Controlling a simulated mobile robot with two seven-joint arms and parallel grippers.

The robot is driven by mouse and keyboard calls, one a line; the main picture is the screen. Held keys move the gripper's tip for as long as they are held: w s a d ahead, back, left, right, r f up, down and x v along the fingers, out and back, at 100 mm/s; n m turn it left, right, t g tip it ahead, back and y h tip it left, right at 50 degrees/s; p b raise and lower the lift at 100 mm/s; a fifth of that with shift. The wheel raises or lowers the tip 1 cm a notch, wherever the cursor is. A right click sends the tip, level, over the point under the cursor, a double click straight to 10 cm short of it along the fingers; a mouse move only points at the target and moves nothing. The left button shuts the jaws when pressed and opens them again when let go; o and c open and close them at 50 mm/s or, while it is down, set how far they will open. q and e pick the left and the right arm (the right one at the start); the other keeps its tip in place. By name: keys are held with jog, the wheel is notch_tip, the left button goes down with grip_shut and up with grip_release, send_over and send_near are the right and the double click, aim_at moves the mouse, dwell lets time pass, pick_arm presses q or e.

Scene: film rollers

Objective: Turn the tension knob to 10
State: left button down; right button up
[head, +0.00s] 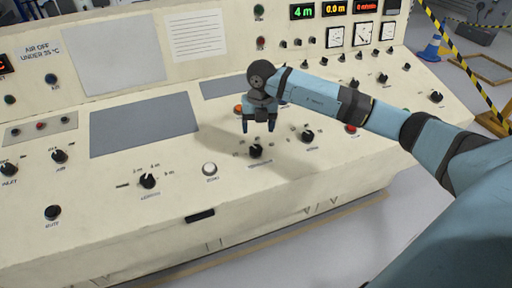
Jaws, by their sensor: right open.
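A black rotary knob (256,151) with a ring of small marks sits on the cream console's sloped panel, right under my right gripper. The label below it is too small to read with certainty. My right gripper (259,127) points down above this knob, open and empty, with its fingertips apart from the knob. Another black knob with marks (308,135) sits to the right. I cannot tell for sure which of them is the tension knob, nor its setting. My left gripper is not in view.
A white button (209,168), the length knob (148,181) and a black mute knob (53,212) are to the left. A red button (351,128) is below my right forearm. Green 4 m (302,11) and orange 0.0 m (334,9) displays are on the upright panel.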

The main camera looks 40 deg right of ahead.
aim_at(256, 147)
jog(key=f, duration=0.9)
jog(key=shift+w+a, duration=0.15)
jog(key=shift+a, duration=0.15)
jog(key=c, duration=0.9)
